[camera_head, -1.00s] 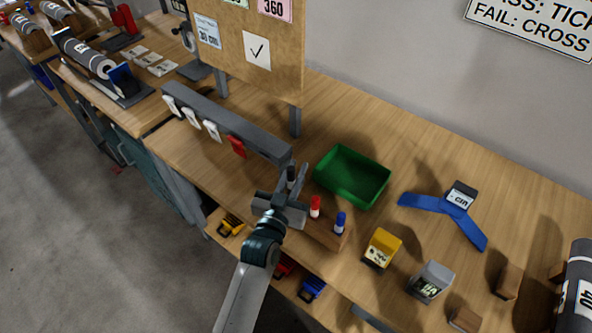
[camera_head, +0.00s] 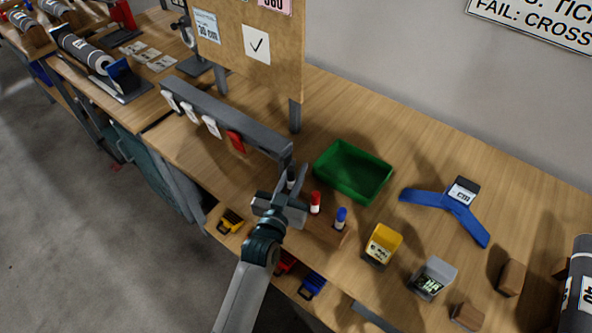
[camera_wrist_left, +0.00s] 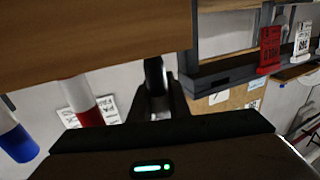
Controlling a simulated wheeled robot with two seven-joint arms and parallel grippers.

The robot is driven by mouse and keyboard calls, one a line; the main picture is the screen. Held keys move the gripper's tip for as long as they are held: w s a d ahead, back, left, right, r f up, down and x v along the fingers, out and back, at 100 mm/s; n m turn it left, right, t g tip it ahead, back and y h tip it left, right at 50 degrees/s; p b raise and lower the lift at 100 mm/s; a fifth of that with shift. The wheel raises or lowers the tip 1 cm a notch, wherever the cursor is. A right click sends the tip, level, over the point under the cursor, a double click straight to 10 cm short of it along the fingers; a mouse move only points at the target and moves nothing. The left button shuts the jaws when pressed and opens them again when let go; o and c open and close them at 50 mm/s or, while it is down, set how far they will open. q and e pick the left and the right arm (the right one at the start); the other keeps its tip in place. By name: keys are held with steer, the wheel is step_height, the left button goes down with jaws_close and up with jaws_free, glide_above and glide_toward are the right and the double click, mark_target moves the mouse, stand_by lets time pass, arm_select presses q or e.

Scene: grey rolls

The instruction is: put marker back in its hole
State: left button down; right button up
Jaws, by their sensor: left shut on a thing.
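My left gripper (camera_head: 292,184) is at the left end of the wooden marker block (camera_head: 325,232). It is shut on a black marker (camera_head: 291,177), which also shows between the fingers in the left wrist view (camera_wrist_left: 154,76). The marker's far end meets the edge of the block in that view; I cannot tell whether it is inside the hole. A red marker (camera_head: 315,203) and a blue marker (camera_head: 341,218) stand upright in the block, to the right of the gripper. They also show at the left of the wrist view. My right gripper is not in view.
A green tray (camera_head: 352,172) stands just behind the block. A grey rail (camera_head: 225,122) with white tags and a red tag is at the left.

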arm_select(q)
steer(key=shift+f+b, duration=1.15)
steer(key=shift+f, duration=0.75)
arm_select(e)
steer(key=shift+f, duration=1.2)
arm_select(q)
steer(key=c, duration=1.6)
jaws_free()
steer(key=shift+s, duration=0.1)
steer(key=b+v, duration=0.4)
steer(key=v, duration=1.3)
steer(key=shift+a, duration=0.15)
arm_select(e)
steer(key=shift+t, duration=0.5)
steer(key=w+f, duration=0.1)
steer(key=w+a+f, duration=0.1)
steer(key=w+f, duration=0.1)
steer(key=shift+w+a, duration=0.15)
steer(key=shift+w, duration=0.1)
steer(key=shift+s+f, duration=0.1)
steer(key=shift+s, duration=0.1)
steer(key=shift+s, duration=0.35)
